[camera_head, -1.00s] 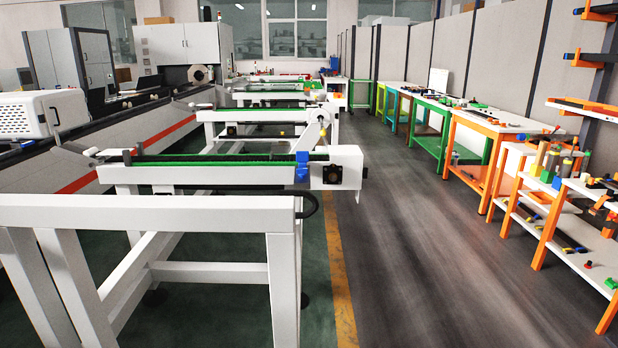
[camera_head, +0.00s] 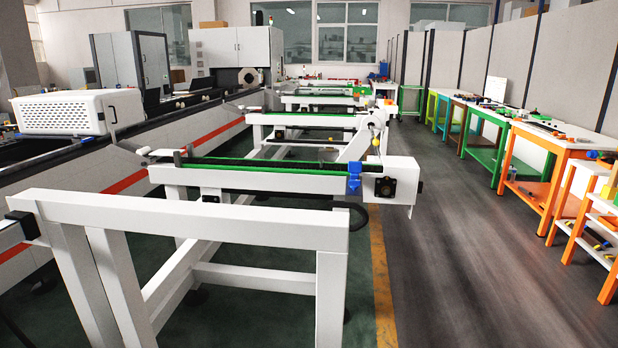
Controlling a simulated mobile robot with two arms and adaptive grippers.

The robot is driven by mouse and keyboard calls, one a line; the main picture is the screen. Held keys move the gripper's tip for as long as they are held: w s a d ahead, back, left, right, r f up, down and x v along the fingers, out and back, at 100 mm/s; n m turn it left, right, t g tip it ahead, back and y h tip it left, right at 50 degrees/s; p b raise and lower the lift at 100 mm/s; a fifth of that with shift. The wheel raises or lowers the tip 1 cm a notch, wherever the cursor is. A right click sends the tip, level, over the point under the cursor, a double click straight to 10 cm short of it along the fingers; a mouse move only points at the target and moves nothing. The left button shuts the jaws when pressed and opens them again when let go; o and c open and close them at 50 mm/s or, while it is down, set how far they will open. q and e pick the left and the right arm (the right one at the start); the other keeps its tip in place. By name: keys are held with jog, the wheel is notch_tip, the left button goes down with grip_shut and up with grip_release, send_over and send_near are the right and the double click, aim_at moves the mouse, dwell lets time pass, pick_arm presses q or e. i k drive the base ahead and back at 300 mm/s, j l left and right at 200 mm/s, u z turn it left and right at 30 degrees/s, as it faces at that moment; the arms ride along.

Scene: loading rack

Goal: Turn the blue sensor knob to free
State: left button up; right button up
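The blue sensor knob (camera_head: 354,179) is a small blue part on the right end of the white loading rack beam (camera_head: 250,183), just left of a dark round fitting (camera_head: 385,188). It is small in the head view, and I cannot tell which position it is turned to. Neither of my grippers shows in the head view.
A white frame (camera_head: 200,219) stands in front of the rack. A dark floor aisle (camera_head: 460,250) runs free to the right of a yellow floor line (camera_head: 380,285). Orange and green workbenches (camera_head: 540,140) line the right side. A long machine (camera_head: 130,150) runs along the left.

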aim_at(354, 184)
jog(key=i+l+u, duration=0.15)
jog(key=u, duration=0.2)
jog(key=i+l+u, duration=0.2)
jog(key=u, duration=0.15)
jog(key=i+l+u, duration=0.15)
jog(key=l+u, duration=0.15)
